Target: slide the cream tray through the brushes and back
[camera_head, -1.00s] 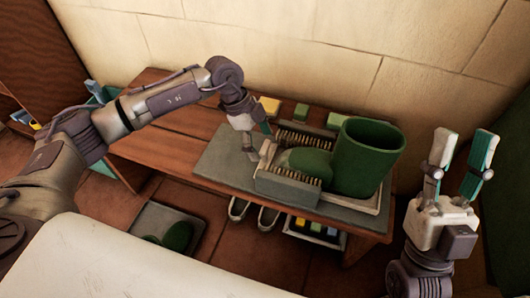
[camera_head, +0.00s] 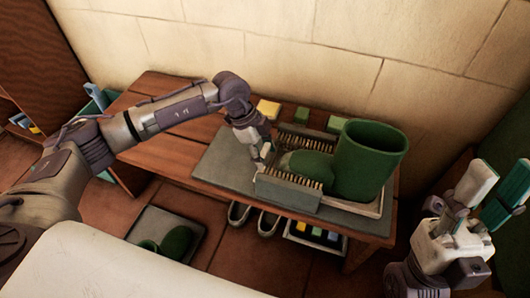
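A green boot (camera_head: 362,160) stands upright on the cream tray (camera_head: 374,208), its toe pointing left between two bristle brushes, the back brush (camera_head: 308,139) and the front brush (camera_head: 287,190). Most of the tray is hidden by the boot and the front brush; its right end shows past the brushes. My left gripper (camera_head: 262,153) is low at the left end of the brushes, by the boot's toe. Its fingertips are small and partly hidden, so I cannot tell whether they hold the tray. My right gripper (camera_head: 492,190) is open and empty at the right, away from the bench.
The brushes stand on a grey mat (camera_head: 222,160) on a wooden bench (camera_head: 175,150). A yellow block (camera_head: 268,108) and green blocks (camera_head: 302,113) lie behind, near the wall. Below are shoes (camera_head: 268,220), a bin of coloured blocks (camera_head: 315,236) and a floor tray (camera_head: 163,222).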

